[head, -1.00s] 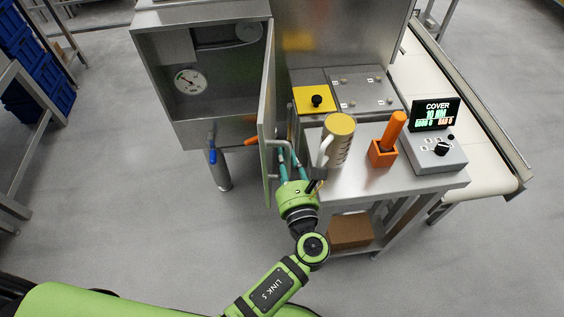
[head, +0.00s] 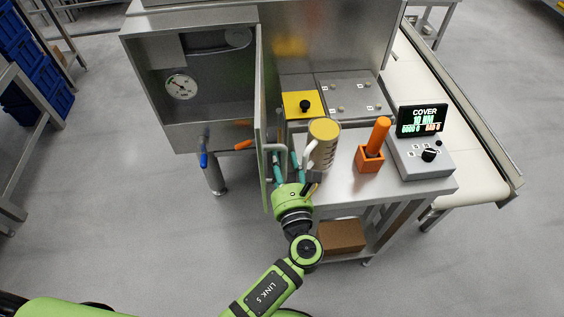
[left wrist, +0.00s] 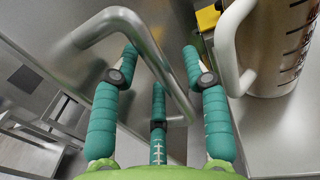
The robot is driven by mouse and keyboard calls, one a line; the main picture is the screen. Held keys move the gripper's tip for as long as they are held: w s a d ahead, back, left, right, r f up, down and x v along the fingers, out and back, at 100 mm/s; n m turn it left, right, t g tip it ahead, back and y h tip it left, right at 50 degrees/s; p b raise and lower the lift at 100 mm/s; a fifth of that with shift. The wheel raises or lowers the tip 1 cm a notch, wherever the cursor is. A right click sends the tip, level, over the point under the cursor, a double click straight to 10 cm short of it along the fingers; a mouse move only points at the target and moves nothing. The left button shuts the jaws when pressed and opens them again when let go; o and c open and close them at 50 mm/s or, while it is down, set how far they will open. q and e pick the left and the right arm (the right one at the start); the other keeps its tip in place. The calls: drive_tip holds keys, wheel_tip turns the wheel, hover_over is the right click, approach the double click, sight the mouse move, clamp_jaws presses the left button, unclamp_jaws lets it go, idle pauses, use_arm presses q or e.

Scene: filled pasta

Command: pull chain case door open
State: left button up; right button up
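The chain case door (head: 260,120) is a grey metal panel that stands swung out from the case (head: 185,70), so I see it nearly edge-on. Its bent metal handle (head: 269,148) is on the side facing right. My left gripper (head: 284,163) is at this handle. In the left wrist view the handle (left wrist: 155,50) runs between the teal fingers of the left gripper (left wrist: 162,60). The fingers are spread, with a gap between the bar and the right finger. Whether the left finger touches the bar I cannot tell. My right gripper is not in view.
A mug-like jug (head: 323,145) stands close to the right of my left gripper; its handle is also near the right finger in the wrist view. An orange holder (head: 370,160) and a control box (head: 422,158) stand on the bench.

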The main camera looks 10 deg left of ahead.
use_arm(q)
drive_tip(key=shift+s, duration=0.2)
drive_tip(key=v, duration=1.1)
drive_tip(key=shift+s, duration=0.25)
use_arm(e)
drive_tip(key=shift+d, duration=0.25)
use_arm(q)
drive_tip(key=shift+d, duration=0.15)
